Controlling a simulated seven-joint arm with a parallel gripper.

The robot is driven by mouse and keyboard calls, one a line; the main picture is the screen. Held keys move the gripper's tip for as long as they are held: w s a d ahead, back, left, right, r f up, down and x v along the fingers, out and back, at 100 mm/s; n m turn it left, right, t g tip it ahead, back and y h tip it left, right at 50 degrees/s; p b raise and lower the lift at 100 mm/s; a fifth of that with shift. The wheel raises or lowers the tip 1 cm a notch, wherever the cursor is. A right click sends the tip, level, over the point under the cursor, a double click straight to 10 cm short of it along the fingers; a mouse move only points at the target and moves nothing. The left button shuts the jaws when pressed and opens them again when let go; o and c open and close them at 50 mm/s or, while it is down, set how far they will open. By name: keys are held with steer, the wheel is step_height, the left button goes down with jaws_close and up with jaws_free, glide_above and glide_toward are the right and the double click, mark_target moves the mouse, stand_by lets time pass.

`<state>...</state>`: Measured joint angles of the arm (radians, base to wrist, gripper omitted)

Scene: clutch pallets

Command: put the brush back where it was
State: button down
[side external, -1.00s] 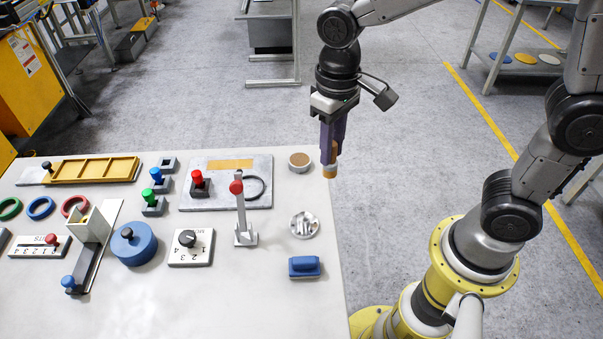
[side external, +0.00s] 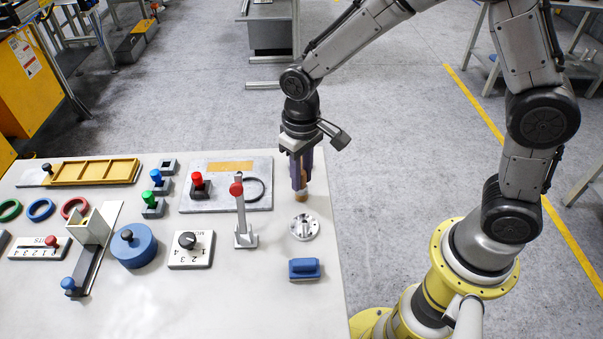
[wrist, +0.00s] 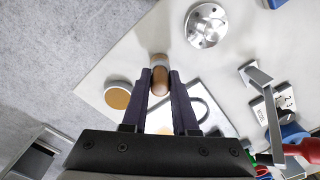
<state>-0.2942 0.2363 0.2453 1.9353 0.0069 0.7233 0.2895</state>
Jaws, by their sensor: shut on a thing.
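My gripper (side external: 301,180) is shut on the brush (side external: 302,197) and points down over the right part of the table. In the wrist view the brush (wrist: 160,76) sits between the two dark fingers, its brown rounded end toward the camera and a paler part beyond. A round tan-topped pot (wrist: 118,97) stands close beside the brush in the wrist view. In the side view my gripper hides that pot. I cannot tell whether the brush touches the table.
A silver flanged disc (side external: 305,227) lies just in front of the brush, with a blue block (side external: 304,268) nearer. A red-knobbed lever (side external: 241,215) stands to the left. Behind it lies a grey plate (side external: 225,203) with a black ring. The table's right edge is close.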

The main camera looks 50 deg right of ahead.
steer(key=shift+f, duration=0.1)
steer(key=c, duration=0.7)
jaws_free()
step_height(320, 180, up, 11)
steer(key=s+d+r+t, duration=0.1)
steer(key=s+d+t, duration=0.1)
steer(key=s, duration=0.4)
steer(key=s+d+r+t, duration=0.1)
steer(key=s+d+r, duration=0.1)
steer(key=s+d, duration=0.3)
steer(key=s+d+r+t, duration=0.2)
steer(key=s+d, duration=0.1)
steer(key=s, duration=0.4)
steer(key=shift+s+d+r+t, duration=0.1)
steer(key=shift+s+d+t, duration=0.2)
steer(key=shift+s+d, duration=0.1)
